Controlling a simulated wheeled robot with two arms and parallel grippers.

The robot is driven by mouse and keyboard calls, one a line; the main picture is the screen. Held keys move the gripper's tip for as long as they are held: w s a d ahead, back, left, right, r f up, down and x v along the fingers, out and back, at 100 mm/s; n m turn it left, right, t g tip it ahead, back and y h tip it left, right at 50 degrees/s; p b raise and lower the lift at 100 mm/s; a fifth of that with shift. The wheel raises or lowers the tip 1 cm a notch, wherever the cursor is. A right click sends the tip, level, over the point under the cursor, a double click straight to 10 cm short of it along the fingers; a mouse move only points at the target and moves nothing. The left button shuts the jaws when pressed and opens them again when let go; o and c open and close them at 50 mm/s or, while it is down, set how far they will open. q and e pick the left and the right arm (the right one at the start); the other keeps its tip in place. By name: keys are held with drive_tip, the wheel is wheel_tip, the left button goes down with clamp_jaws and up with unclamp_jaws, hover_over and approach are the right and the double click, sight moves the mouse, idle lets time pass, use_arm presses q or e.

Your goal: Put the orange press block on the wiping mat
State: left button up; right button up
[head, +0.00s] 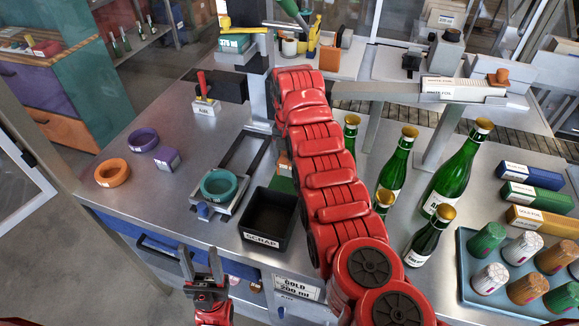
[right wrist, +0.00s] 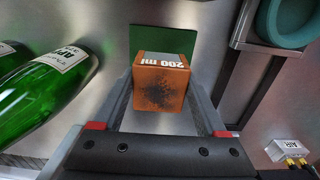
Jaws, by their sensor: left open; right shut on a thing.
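The orange press block (right wrist: 160,85), marked "200 ml" and with a dark speckled face, is between the fingers of my right gripper (right wrist: 161,76), which is shut on it. The green wiping mat (right wrist: 165,38) lies flat just beyond the block in the right wrist view, partly covered by it. I cannot tell whether the block touches the mat. In the head view a sliver of the mat (head: 282,184) and a bit of the block (head: 284,160) show left of my right arm, which hides that gripper. My left gripper (head: 201,262) is open and empty at the table's front edge.
Several green bottles (head: 447,180) stand right of my right arm. A black scrap bin (head: 268,222) and a stand with a teal ring (head: 219,186) are left of it. A blue tray of capsules (head: 468,262) is at the right.

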drive_tip(key=shift+w+f+p, duration=0.15)
drive_tip(key=shift+f+p, duration=0.2)
drive_tip(key=shift+f, duration=0.55)
wheel_tip(320, 180, down, 2)
drive_tip(key=shift+f+p, duration=0.1)
drive_tip(key=shift+p, duration=0.35)
drive_tip(key=shift+f, duration=0.3)
drive_tip(key=shift+f, duration=0.15)
drive_tip(key=o, duration=1.4)
